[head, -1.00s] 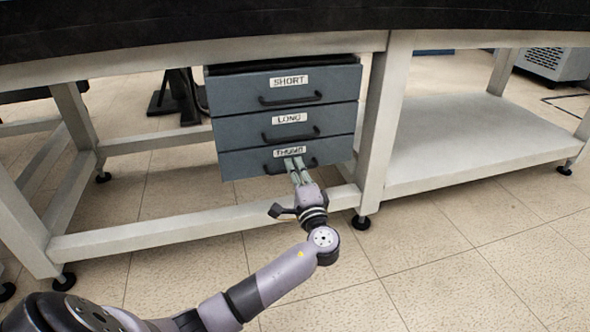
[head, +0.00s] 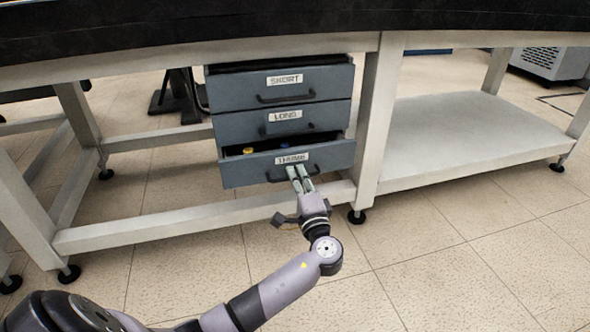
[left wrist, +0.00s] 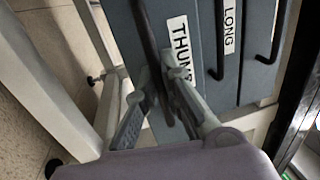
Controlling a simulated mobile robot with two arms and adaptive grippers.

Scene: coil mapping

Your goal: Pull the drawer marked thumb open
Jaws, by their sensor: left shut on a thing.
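The drawer marked thumb (head: 240,172) is the lowest of three grey drawers and stands partly open. A yellow thing (head: 248,150) and a blue thing (head: 285,149) show inside it. My left gripper (head: 299,178) is shut on its dark bar handle (head: 272,180), right of the handle's middle. In the left wrist view the fingers (left wrist: 160,92) close around the handle (left wrist: 148,40), beside the thumb label (left wrist: 180,50). My right gripper is not in view.
The short drawer (head: 235,92) and the long drawer (head: 235,126) above are closed. A white bench frame (head: 372,130) surrounds the unit, with a low crossbar (head: 160,233) in front and below. A white shelf (head: 460,140) lies to the right. The tiled floor in front is clear.

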